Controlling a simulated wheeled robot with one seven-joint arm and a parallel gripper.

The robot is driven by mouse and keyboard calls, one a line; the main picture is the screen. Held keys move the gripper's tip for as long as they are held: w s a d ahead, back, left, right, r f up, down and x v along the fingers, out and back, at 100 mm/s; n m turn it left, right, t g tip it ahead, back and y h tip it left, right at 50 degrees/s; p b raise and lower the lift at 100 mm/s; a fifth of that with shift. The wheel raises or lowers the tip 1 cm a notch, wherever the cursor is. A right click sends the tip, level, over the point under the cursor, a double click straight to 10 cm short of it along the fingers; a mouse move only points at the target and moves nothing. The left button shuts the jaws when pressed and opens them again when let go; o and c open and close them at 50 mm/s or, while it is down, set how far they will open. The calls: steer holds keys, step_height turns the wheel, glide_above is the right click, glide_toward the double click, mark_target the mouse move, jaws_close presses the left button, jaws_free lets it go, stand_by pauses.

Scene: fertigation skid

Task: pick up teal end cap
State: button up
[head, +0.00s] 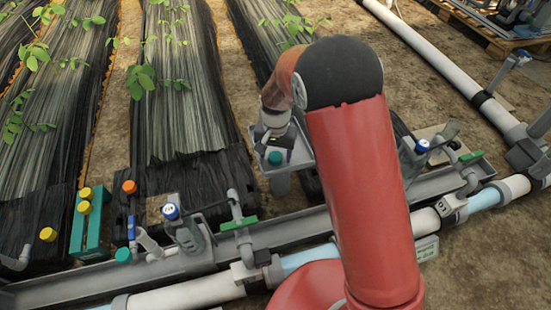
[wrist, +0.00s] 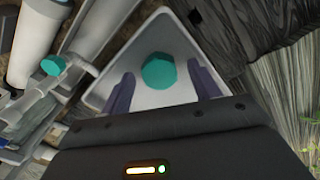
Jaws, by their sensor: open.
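A teal end cap (wrist: 158,70) lies on the floor of a pale grey tray (wrist: 188,48). In the wrist view it sits between the two dark fingers of my gripper (wrist: 161,73), with a gap on each side. The fingers are open and do not visibly touch it. In the head view the same cap (head: 275,158) shows in the small grey tray (head: 303,160), just below my gripper (head: 271,138). How high the fingertips are above the tray floor is hard to tell. A second teal cap (head: 123,254) is at the lower left of the head view.
Yellow caps (head: 84,208) stand on a green rack (head: 88,232), near an orange cap (head: 129,187). Blue-topped valves (head: 171,211) and grey fittings line the trough (head: 285,232) and pipe in front. Black-covered plant beds (head: 180,90) lie behind. Another teal piece (wrist: 53,65) is left in the wrist view.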

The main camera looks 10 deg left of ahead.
steer(key=shift+c, duration=0.2)
steer(key=c, duration=1)
steer(key=shift+r, duration=0.1)
